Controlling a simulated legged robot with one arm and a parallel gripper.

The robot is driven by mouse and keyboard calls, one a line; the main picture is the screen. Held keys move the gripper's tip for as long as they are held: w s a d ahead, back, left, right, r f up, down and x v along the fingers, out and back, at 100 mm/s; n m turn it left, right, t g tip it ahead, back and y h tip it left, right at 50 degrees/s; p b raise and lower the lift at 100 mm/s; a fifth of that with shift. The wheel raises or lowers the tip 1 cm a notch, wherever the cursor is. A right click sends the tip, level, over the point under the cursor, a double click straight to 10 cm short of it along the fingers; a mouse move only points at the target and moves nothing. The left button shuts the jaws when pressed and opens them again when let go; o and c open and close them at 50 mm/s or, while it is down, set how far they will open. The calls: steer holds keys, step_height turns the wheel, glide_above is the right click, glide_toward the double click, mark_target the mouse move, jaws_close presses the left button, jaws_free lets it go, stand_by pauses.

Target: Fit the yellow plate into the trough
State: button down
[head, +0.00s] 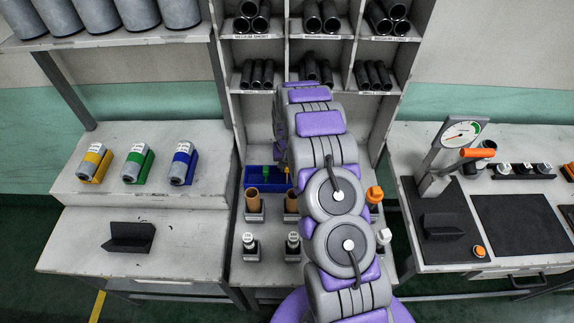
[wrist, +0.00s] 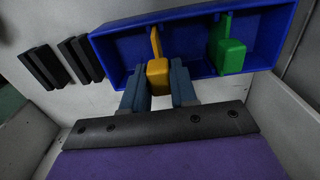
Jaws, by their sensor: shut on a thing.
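The yellow plate (wrist: 158,74) has a thick block-like end and a thin tongue pointing up the wrist view. My gripper (wrist: 158,82) is shut on its thick end, one finger on each side. The tongue lies over the blue bin (wrist: 115,62), which also shows in the head view (head: 251,177). A sliver of yellow (head: 288,175) shows beside my arm in the head view; my gripper is hidden there. Black trough-like holders stand on the left bench (head: 130,238) and the right bench (head: 440,226). I cannot tell which is the task's trough.
A green plate (wrist: 227,52) is in the bin, right of the yellow one. Black bars (wrist: 80,60) lie left of the bin. Brown tubes (head: 253,200) and white-topped spools (head: 249,245) stand on the middle bench. A gauge press (head: 445,155) stands right. Shelf walls flank my arm.

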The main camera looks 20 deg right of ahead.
steer(key=shift+f, duration=1.1)
stand_by(0.6)
steer(key=c, duration=0.8)
jaws_free()
step_height(320, 180, up, 17)
steer(key=p, duration=0.2)
steer(key=shift+w+r, duration=0.1)
steer(key=shift+r, duration=0.05)
